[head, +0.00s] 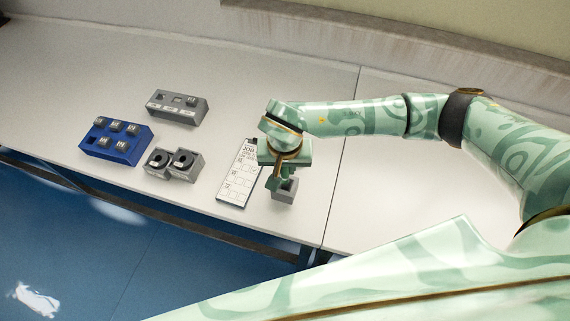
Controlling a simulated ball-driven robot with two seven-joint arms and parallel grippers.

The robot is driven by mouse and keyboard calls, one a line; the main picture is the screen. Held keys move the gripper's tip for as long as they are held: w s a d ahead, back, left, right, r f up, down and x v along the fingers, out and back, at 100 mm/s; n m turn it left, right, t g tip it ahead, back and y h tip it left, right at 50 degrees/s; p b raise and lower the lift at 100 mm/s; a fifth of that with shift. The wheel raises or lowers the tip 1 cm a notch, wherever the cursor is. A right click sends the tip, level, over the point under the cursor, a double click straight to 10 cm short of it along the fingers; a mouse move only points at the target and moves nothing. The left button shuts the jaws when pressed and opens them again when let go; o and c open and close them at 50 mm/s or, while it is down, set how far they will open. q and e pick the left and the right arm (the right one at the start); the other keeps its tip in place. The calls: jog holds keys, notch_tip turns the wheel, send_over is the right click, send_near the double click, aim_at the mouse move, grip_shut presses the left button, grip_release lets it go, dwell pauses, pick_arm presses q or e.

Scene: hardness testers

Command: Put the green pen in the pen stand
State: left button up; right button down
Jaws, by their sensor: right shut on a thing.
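My right gripper (278,182) reaches in from the right and is shut at the small grey pen stand (286,194), near the front edge of the table. The stand is a grey block, partly hidden behind the gripper. The green pen is hard to tell apart from my green fingers; what the jaws hold is mostly hidden, and no pen lies loose on the table. I cannot tell whether the pen is inside the stand or above it. My left gripper is not in view.
A white job card (236,186) lies just left of the gripper. Further left are two grey blocks with dark round tops (183,160), a blue rack (125,153) with several grey cubes, and a grey rack (190,114). The table's right part is clear.

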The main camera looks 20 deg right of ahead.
aim_at(285, 177)
jog(key=shift+f, duration=0.15)
jog(key=shift+f+b, duration=1.45)
jog(key=shift+f, duration=0.95)
jog(key=c, duration=1.2)
grip_release()
jog(key=shift+c, duration=0.2)
jog(key=shift+r, duration=0.15)
notch_tip(285, 177, up, 16)
jog(key=s+p, duration=0.2)
jog(key=p, duration=0.1)
jog(key=shift+a, duration=0.3)
